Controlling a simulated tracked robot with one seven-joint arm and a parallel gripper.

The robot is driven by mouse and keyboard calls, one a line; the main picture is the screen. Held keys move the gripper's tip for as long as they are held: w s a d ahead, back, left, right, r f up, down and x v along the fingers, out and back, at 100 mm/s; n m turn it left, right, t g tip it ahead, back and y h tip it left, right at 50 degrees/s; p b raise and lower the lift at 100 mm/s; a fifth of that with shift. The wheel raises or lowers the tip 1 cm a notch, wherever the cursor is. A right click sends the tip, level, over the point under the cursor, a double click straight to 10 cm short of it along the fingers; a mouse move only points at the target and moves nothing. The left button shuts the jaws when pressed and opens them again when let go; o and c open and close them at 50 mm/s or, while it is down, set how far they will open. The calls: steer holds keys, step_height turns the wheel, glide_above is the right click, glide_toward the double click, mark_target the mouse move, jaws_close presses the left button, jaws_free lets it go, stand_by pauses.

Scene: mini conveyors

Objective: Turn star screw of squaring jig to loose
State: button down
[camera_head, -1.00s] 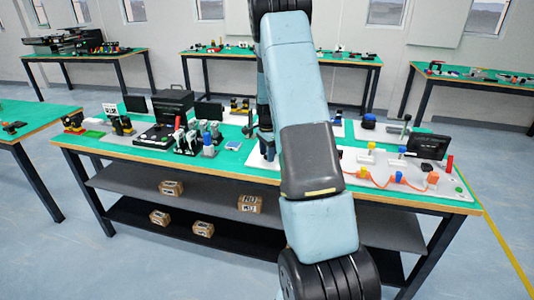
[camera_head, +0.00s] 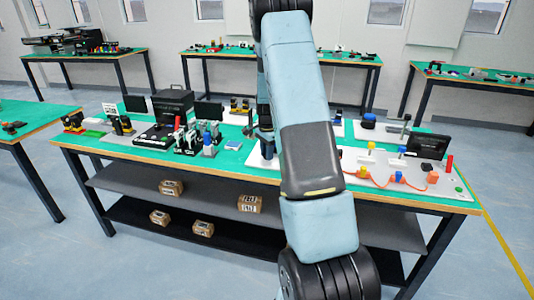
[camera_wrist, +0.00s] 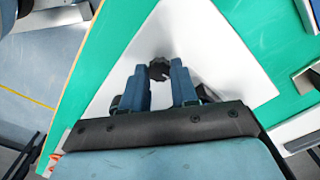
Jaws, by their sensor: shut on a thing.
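In the wrist view my gripper (camera_wrist: 158,84) has its two blue fingers closed around a small black star-shaped knob, the star screw (camera_wrist: 159,66), which shows at the fingertips. Behind it lies a white plate (camera_wrist: 235,65), seemingly the base of the squaring jig, on the green table top. The rest of the jig is hidden behind my gripper. In the head view my arm covers the middle of the table, and a corner of a white base (camera_head: 258,158) shows just left of it.
The workbench (camera_head: 232,160) has a green top crowded with devices. A black boxy machine (camera_head: 174,107) and small fixtures stand left of my arm. A white board with coloured blocks (camera_head: 410,185) and a dark screen (camera_head: 428,146) stand to the right.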

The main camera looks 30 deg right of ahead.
steer(key=n, duration=0.8)
steer(key=shift+n, duration=0.4)
steer(key=n, duration=0.4)
steer(key=shift+w+r, duration=0.1)
steer(key=shift+n, duration=2.3)
steer(key=c, duration=0.9)
jaws_free()
steer(key=shift+o, duration=0.2)
